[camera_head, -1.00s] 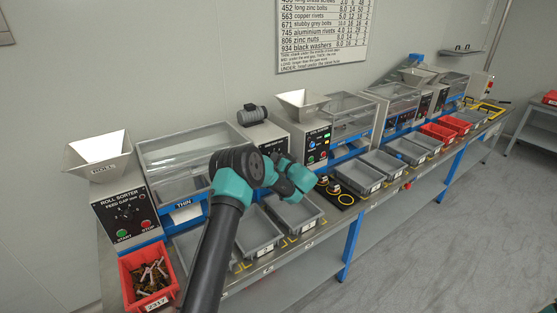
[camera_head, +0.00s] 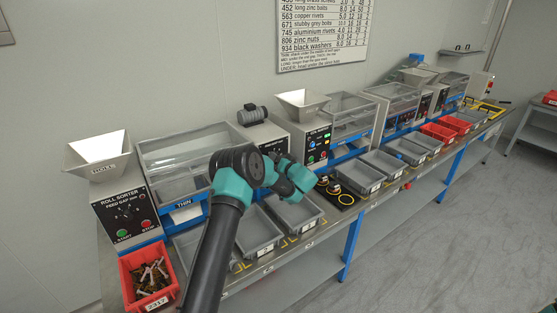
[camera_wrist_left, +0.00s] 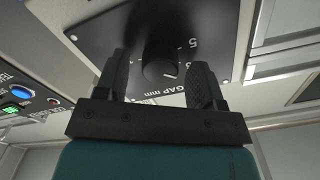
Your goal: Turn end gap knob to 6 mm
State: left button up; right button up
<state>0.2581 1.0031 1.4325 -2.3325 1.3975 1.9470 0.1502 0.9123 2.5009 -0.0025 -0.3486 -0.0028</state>
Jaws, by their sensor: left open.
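The end gap knob (camera_wrist_left: 160,68) is a dark round knob on a black panel (camera_wrist_left: 210,18) in the left wrist view, with white numbers and "GAP mm" lettering around it. The panel looks turned over in this view. My left gripper (camera_wrist_left: 160,62) is open, with one dark finger on each side of the knob and some space showing between. Where the knob points cannot be read clearly. In the camera_head view, part of the black panel (camera_head: 272,146) shows behind my left wrist, which hides the knob and the fingers. My right gripper is out of view.
A buttoned control panel (camera_head: 318,145) stands right of the end gap panel; its lit buttons (camera_wrist_left: 18,92) also show in the wrist view. Grey bins (camera_head: 298,225) line the bench front. A red bin of mixed parts (camera_head: 127,290) is at lower left.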

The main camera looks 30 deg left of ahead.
pick_arm(q)
jog(key=shift+d, duration=0.15)
jog(key=v, duration=1.7)
jog(key=shift+s, duration=0.2)
